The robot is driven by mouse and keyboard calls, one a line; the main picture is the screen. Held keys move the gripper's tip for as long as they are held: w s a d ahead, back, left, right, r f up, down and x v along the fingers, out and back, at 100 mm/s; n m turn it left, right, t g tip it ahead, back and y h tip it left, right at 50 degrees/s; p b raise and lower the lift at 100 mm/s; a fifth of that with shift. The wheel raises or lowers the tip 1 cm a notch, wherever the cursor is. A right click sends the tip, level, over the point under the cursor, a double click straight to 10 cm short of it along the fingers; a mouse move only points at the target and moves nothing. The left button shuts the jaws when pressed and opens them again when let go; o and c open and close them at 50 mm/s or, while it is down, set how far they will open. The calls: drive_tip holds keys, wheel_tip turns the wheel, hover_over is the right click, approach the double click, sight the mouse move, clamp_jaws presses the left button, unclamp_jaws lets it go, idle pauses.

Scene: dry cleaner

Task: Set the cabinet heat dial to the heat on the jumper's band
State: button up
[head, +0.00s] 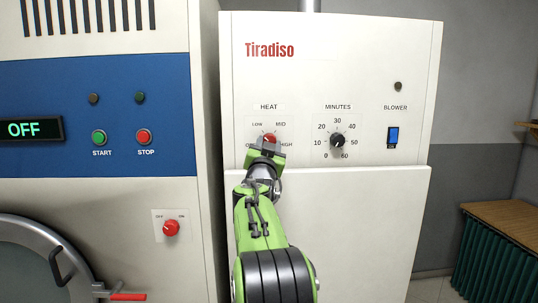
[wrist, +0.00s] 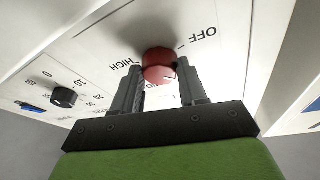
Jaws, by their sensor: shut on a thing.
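The cabinet heat dial (head: 269,137) is a red knob on the white Tiradiso cabinet (head: 330,90), with OFF, LOW, MID and HIGH around it. My gripper (head: 267,146) is at the knob from below and partly covers it. In the wrist view, the red heat dial (wrist: 159,60) sits between the two fingers of my gripper (wrist: 160,70), shut on it. A small pale mark on the knob face seems to point toward the lower right there, on the LOW side; its exact setting is unclear. The jumper and its band are not in view.
A black minutes dial (head: 337,141) and a blue blower switch (head: 393,136) are to the right. A machine with a blue panel (head: 60,100), start and stop buttons and another red knob (head: 171,227) stands left. A wooden-topped table (head: 510,214) is at far right.

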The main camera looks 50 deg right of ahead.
drive_tip(key=shift+w+a+r+m+g+y+p, duration=0.15)
drive_tip(key=shift+m+g+y+p, duration=0.45)
drive_tip(key=shift+m, duration=2.2)
drive_tip(key=shift+s+d+r+m+g+y+p, duration=0.1)
drive_tip(key=shift+r+m+g+y+p, duration=0.5)
drive_tip(key=shift+m, duration=2.2)
drive_tip(key=shift+w+a+f+m+g+y+p, duration=0.2)
drive_tip(key=shift+m+g, duration=0.7)
drive_tip(key=shift+m, duration=1.9)
drive_tip(key=shift+s+d, duration=0.1)
drive_tip(key=shift+d, duration=0.05)
drive_tip(key=o, duration=1)
drive_tip(key=shift+o, duration=0.2)
drive_tip(key=b+v, duration=0.5)
drive_tip(key=v, duration=1)
drive_tip(key=shift+s+a+r, duration=0.2)
drive_tip(key=shift+a+r, duration=0.05)
drive_tip(key=shift+a, duration=0.05)
